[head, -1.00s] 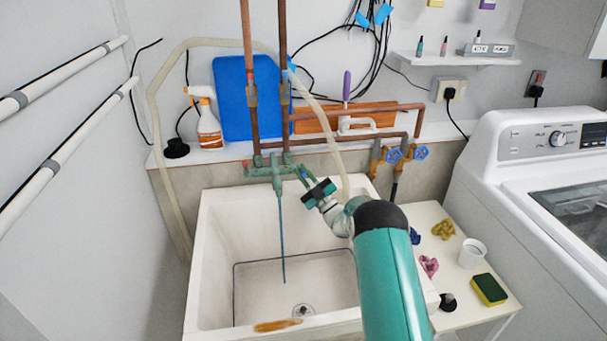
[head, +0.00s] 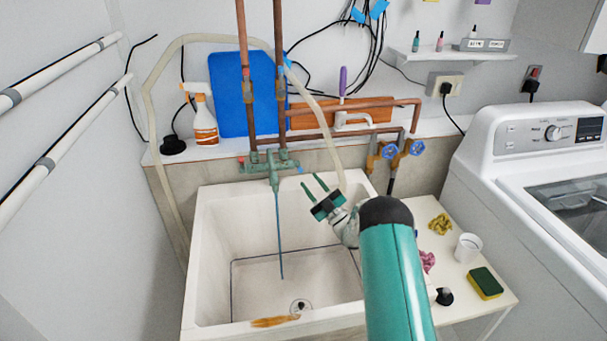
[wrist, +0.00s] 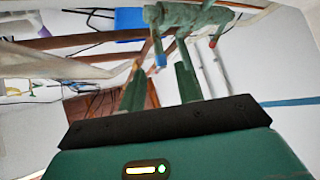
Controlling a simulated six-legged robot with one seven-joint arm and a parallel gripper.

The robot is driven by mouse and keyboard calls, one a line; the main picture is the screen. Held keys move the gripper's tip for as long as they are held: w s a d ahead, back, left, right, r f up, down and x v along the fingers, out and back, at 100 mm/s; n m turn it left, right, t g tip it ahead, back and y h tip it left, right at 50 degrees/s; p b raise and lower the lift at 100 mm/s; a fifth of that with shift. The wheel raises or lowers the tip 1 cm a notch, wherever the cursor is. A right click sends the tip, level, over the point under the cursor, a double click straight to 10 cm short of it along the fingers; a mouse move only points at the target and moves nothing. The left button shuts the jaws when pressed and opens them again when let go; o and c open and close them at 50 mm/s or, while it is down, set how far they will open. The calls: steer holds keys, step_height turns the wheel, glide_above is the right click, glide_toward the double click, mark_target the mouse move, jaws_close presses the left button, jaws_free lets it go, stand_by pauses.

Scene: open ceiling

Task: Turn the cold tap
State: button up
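The green tap (head: 275,165) is mounted on copper pipes above the white sink (head: 210,290). A thin blue line runs from its spout down into the sink. Its blue-marked cold handle (head: 297,167) is at the right end, the red-marked handle (head: 243,164) at the left. My gripper (head: 309,179) is open and empty, just right of and below the cold handle, apart from it in the head view. In the wrist view, the blue handle tip (wrist: 160,60) appears between the fingertips, beyond them; the red tip (wrist: 212,43) is right of the fingers.
A pale hose (head: 318,110) hangs behind my gripper into the sink. Two blue valve wheels (head: 401,150) are on the pipes to the right. A side table holds a white cup (head: 467,248) and a sponge (head: 485,283). A washing machine (head: 545,180) stands at the right.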

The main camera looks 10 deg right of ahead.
steer(key=v, duration=0.5)
steer(key=shift+s+d+f, duration=0.2)
